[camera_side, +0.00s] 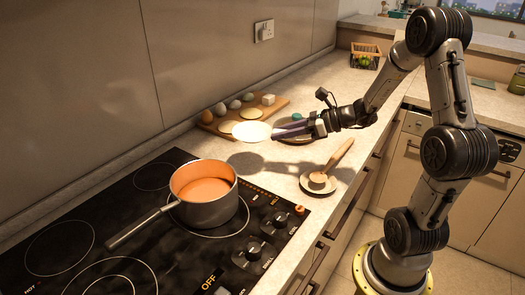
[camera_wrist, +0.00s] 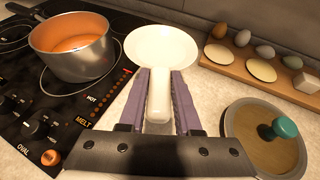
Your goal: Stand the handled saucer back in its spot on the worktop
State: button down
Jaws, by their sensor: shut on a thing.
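The handled saucer is a shallow white dish with a straight handle. In the side view the saucer (camera_side: 251,131) is held above the worktop (camera_side: 268,185), between the cooktop and the wooden board, and its shadow falls below it. My gripper (camera_side: 279,132) reaches in from the right and is shut on the handle. In the wrist view the saucer (camera_wrist: 161,44) points away from me, bowl side up and roughly level. Its handle lies between the two purple fingers of my gripper (camera_wrist: 159,78). The saucer is apart from the worktop.
A pot (camera_side: 208,193) with orange contents stands on the black cooktop (camera_side: 75,232), its handle towards the front left. A small dish (camera_side: 308,188) holds a wooden-handled tool. A board (camera_side: 272,104) carries eggs and pale discs. A teal-knobbed lidded pan (camera_wrist: 244,122) sits at right.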

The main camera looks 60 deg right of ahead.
send_over(265, 156)
notch_tip(265, 156, down, 7)
jog(key=shift+s+a+f, duration=0.1)
jog(key=shift+f, duration=1.6)
jog(key=shift+f, duration=0.1)
jog(key=c, duration=0.6)
grip_release()
jog(key=shift+f, duration=0.1)
